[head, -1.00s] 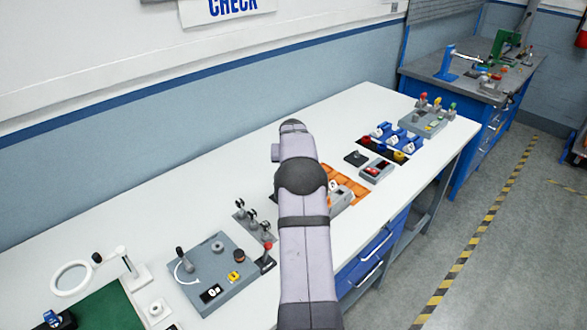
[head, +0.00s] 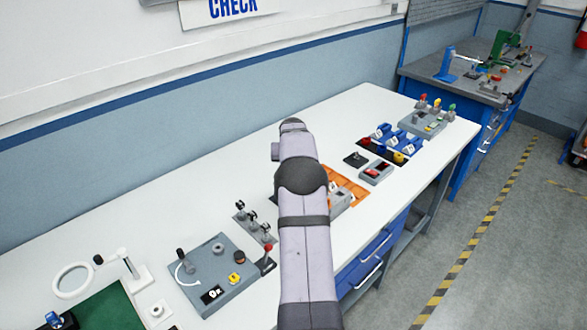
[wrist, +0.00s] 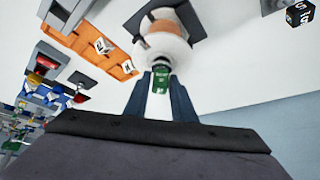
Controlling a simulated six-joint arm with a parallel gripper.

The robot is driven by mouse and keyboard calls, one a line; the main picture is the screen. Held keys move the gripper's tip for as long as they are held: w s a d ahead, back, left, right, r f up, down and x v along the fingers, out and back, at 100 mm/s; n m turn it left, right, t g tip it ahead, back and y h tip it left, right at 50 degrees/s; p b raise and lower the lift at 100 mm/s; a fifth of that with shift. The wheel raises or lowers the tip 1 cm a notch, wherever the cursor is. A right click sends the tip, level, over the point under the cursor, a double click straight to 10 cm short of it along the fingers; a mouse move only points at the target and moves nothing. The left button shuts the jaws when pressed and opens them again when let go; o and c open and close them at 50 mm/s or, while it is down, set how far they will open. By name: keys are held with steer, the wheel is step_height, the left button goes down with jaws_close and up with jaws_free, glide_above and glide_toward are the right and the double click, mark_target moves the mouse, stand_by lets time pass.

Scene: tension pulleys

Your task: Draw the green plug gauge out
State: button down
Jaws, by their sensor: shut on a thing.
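In the wrist view, the green plug gauge (wrist: 161,80) shows as a short green piece with pale lettering between my two dark blue fingers. My gripper (wrist: 162,72) is shut on it. Its far end meets a white round part (wrist: 165,52) with a copper-coloured cylinder (wrist: 162,24) beyond, on a dark base (wrist: 203,18). I cannot tell how deep the gauge sits there. In the head view, my own arm hides the gripper, the gauge and that round part.
An orange tray (head: 352,190) lies just right of my arm, with a grey red-windowed box (head: 376,172) and blue items (head: 397,137) farther right. A grey panel (head: 213,274) with knobs stands left of my arm. The white table (head: 245,178) is clear behind it.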

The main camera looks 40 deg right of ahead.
steer(key=shift+r+p, duration=0.75)
steer(key=shift+r, duration=0.35)
stand_by(0.5)
steer(key=shift+r+p, duration=1.5)
steer(key=shift+r, duration=0.5)
steer(key=w+a+f+n+t+y+b, duration=0.1)
steer(key=a+n, duration=0.1)
steer(key=a, duration=1)
steer(key=w+a+f+n+y+b, duration=0.1)
steer(key=w+a+n, duration=0.1)
steer(key=a, duration=1)
steer(key=s+a+f+n+y, duration=0.1)
steer(key=s+a+n, duration=0.1)
steer(key=s+a, duration=0.5)
steer(key=s+a+f+n+y, duration=0.1)
steer(key=s+a, duration=0.5)
steer(key=a, duration=0.8)
steer(key=shift+s+f+n+t+b, duration=0.4)
steer(key=shift+f+n, duration=0.3)
steer(key=shift+n, duration=0.3)
